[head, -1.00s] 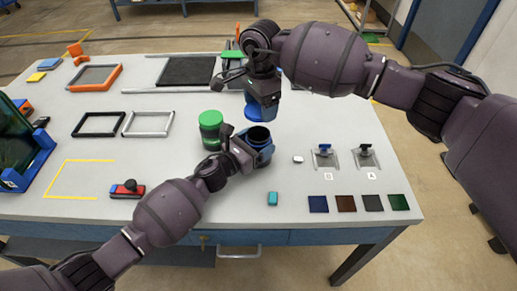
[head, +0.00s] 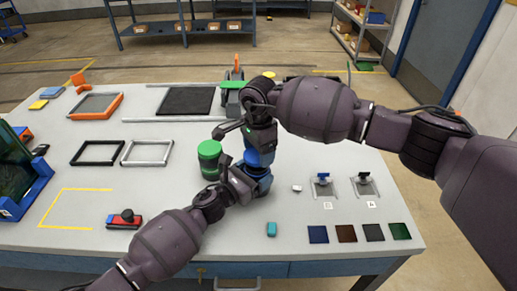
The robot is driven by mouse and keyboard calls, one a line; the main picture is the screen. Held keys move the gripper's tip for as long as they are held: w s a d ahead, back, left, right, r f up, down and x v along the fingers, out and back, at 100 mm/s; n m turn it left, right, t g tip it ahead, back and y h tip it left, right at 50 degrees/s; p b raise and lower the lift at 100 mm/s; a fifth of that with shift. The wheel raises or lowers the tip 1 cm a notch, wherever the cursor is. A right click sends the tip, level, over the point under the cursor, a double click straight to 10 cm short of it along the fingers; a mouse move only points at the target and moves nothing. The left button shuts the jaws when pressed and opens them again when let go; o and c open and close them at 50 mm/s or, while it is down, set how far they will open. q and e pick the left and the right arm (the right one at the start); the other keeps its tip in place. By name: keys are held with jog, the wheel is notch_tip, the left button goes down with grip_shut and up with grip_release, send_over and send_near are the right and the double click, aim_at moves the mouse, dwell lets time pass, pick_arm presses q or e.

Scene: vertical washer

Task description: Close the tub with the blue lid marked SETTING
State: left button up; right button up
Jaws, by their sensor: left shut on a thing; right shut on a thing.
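The blue tub (head: 264,186) stands on the table near its middle, partly hidden by my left gripper. My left gripper (head: 246,176) is shut on the tub from the left. My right gripper (head: 261,143) points down right above the tub and is shut on the blue lid (head: 260,159). The lid is at the tub's mouth and covers the dark opening from view. I cannot tell whether it is seated or just above the rim. No SETTING marking is readable.
A green-lidded tub (head: 209,158) stands close to the left of my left gripper. To the right are a small white block (head: 296,188) and two blue- and black-topped fixtures (head: 323,185). A teal block (head: 271,229) and several colour squares (head: 318,234) lie in front.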

jog(key=shift+f, duration=0.9)
jog(key=shift+f, duration=0.6)
pick_arm(q)
jog(key=c, duration=0.4)
jog(key=shift+c, duration=0.2)
pick_arm(e)
jog(key=m, duration=0.6)
jog(key=shift+s+m, duration=0.1)
jog(key=shift+m, duration=0.2)
jog(key=o, duration=0.9)
jog(key=shift+o, duration=0.2)
jog(key=shift+r, duration=0.15)
jog(key=shift+r, duration=2.15)
